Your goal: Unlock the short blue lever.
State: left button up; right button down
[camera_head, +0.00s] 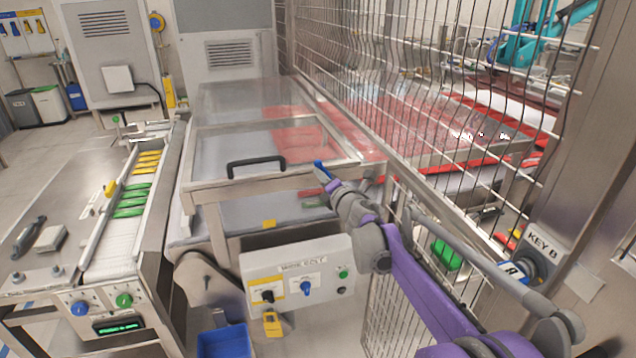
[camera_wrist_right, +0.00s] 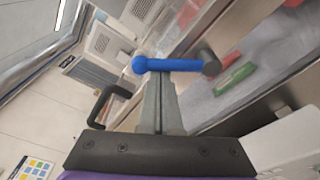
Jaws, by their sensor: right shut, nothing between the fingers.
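The short blue lever (camera_wrist_right: 172,65) spans the top of my fingers in the right wrist view, with a round blue ball at its left end and a dark grey pivot at its right end. In the head view the lever (camera_head: 319,167) is small, at the front right corner of the clear cover. My right gripper (camera_wrist_right: 158,84) is shut and empty. Its fingertips are right at the lever, over its left half; I cannot tell whether they touch. In the head view the right gripper (camera_head: 331,181) partly hides the lever. My left gripper is not in view.
The clear framed cover (camera_head: 220,150) has a black handle (camera_head: 256,166). A control panel (camera_head: 300,278) with knobs stands below it. A wire mesh fence (camera_head: 440,110) stands on the right. A conveyor (camera_head: 125,235) with green and yellow items runs on the left.

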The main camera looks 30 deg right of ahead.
jog(key=d+m, duration=0.1)
jog(key=r+m, duration=0.1)
jog(key=m, duration=0.1)
jog(key=d+m, duration=0.1)
jog(key=m, duration=0.1)
jog(key=shift+s+d+r+t, duration=0.3)
jog(key=shift+d+r+t, duration=0.05)
jog(key=shift+r+t, duration=0.05)
jog(key=shift+d, duration=0.1)
dwell(0.5)
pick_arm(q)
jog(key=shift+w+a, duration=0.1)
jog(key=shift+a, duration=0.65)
pick_arm(e)
jog(key=s+a, duration=0.4)
jog(key=s, duration=0.4)
jog(key=shift+s+a, duration=0.2)
jog(key=shift+a, duration=0.05)
jog(key=shift+a, duration=0.1)
